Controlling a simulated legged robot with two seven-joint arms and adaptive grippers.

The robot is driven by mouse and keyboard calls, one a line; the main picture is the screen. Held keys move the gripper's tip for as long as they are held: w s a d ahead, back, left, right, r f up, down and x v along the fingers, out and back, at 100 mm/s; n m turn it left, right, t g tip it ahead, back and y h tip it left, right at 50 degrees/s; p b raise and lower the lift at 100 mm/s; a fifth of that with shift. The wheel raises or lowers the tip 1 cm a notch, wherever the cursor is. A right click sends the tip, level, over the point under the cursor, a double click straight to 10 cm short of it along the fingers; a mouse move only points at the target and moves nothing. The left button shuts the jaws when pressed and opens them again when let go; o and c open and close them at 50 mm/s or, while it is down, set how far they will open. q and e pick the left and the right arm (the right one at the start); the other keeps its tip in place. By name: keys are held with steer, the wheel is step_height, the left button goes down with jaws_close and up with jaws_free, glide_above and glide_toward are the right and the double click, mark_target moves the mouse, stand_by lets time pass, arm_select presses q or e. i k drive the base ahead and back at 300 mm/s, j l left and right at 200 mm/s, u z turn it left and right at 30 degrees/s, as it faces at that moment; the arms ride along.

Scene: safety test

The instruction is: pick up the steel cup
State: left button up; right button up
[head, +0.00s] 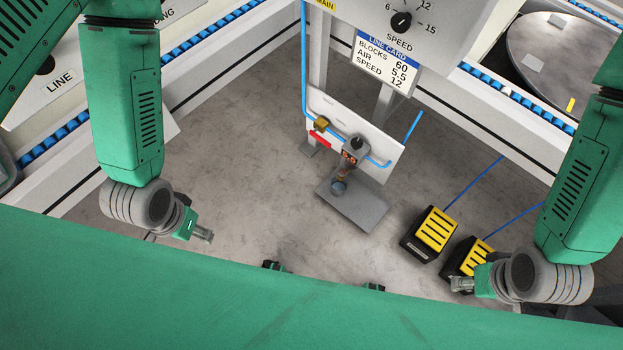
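A small round grey-blue vessel, which looks like the steel cup (338,188), is on a grey metal shelf (362,213) below a valve with a dark round top (352,150). My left gripper (208,236) is to the left of the shelf and lower in the picture, apart from the cup. My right gripper (456,284) is at the lower right, in front of a yellow and black pedal, also apart from the cup. Both grippers are small here and their finger gaps do not show clearly. I see nothing held in either.
Two yellow pedals (436,229) with blue lines are on the floor right of the shelf. A white panel with blue tubing (388,163) stands behind the cup. A speed dial box (402,22) and line card (385,66) are above. Conveyor rails flank both sides.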

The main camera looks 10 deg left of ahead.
mark_target(339, 187)
steer(key=i+l+z, duration=0.2)
steer(key=z, duration=0.2)
steer(key=i+l+z, duration=0.25)
steer(key=z, duration=0.2)
